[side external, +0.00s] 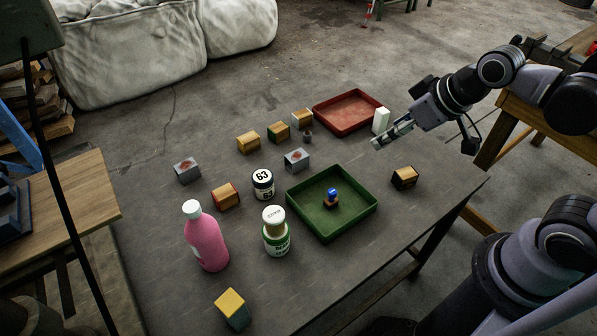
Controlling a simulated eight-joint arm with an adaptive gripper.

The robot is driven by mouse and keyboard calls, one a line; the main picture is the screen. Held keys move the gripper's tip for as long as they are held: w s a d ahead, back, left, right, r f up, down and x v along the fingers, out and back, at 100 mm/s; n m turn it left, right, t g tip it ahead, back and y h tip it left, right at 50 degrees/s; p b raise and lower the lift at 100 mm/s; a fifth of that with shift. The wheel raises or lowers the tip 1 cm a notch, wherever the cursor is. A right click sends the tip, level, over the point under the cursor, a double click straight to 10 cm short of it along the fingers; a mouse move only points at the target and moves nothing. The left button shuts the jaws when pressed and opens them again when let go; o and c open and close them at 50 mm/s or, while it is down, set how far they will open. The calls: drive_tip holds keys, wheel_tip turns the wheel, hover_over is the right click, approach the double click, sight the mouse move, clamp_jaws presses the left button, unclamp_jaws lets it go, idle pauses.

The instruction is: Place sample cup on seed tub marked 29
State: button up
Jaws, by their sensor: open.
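A small tan cup with a white lettered lid (274,215), which looks like the sample cup, appears to stand upright on a white tub with a green band (276,245). I cannot read a 29 on that tub. Another white tub with a dark band, marked 63 (263,185), stands behind it, apart from it. My gripper (379,144) is open and empty at the back right of the table, well away from both tubs and close to a white block (381,121).
A green tray (363,211) holds a small blue-topped item (332,196). A red tray (330,128) lies at the back. A pink bottle (206,240) stands left of the tubs. Several small blocks are scattered around. The front right of the table is clear.

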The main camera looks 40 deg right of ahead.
drive_tip(key=d, duration=0.1)
drive_tip(key=s+d+m, duration=0.1)
drive_tip(key=d, duration=0.1)
drive_tip(key=shift+s+d+m+t+h, duration=0.1)
drive_tip(key=shift+s+m+t+h, duration=0.2)
drive_tip(key=shift+s+m+h, duration=0.1)
